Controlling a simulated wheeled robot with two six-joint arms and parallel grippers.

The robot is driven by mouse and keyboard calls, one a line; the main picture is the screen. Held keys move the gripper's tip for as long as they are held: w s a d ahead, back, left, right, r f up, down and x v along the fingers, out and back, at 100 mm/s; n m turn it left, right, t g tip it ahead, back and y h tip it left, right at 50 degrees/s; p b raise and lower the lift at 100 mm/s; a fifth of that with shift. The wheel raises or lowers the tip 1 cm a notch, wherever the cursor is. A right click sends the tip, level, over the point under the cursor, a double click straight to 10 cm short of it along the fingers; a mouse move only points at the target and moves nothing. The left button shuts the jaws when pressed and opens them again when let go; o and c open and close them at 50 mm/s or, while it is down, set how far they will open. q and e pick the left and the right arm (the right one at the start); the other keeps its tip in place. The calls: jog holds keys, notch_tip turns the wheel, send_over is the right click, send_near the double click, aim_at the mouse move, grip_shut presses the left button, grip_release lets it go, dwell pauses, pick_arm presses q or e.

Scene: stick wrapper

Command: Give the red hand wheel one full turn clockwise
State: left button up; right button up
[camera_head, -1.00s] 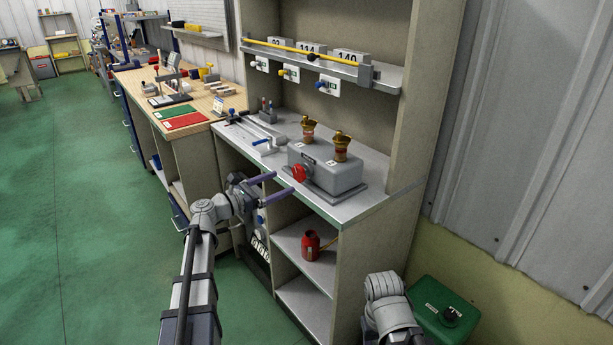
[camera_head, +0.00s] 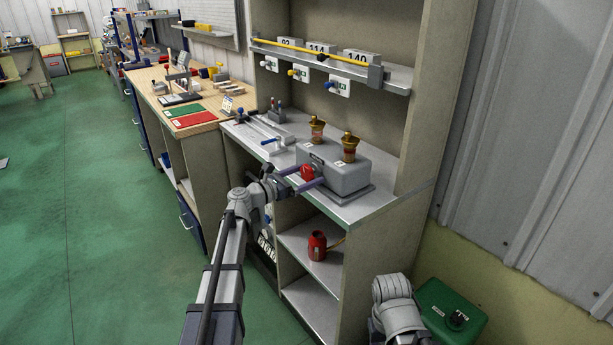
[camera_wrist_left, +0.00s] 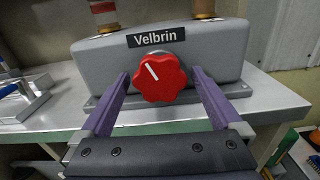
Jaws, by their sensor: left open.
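The red hand wheel (camera_head: 307,172) sits on the front of a grey housing (camera_head: 342,176). In the left wrist view the lobed wheel (camera_wrist_left: 159,77) has a white line pointing up and slightly left, under a "Velbrin" label (camera_wrist_left: 156,37). My left gripper (camera_head: 302,178) is open, with its purple fingers reaching to either side of the wheel. In the left wrist view the fingers (camera_wrist_left: 160,92) stand left and right of the wheel, with a visible gap on each side. No right gripper fingers show; only part of my right arm is at the bottom right.
Two brass-topped fittings (camera_head: 349,146) stand on the housing. A blue-handled tool (camera_head: 268,141) lies left on the metal bench. A red can (camera_head: 317,246) stands on the shelf below. A green box (camera_head: 450,312) is on the floor at right. The floor at left is clear.

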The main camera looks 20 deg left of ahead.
pick_arm(q)
jog(key=shift+c, duration=0.4)
jog(key=c, duration=1.3)
jog(key=m, duration=0.4)
jog(key=shift+a+m, duration=0.1)
jog(key=shift+m, duration=0.3)
jog(key=o, duration=1.4)
jog(key=v, duration=0.7)
jog(key=shift+s+a, duration=0.25)
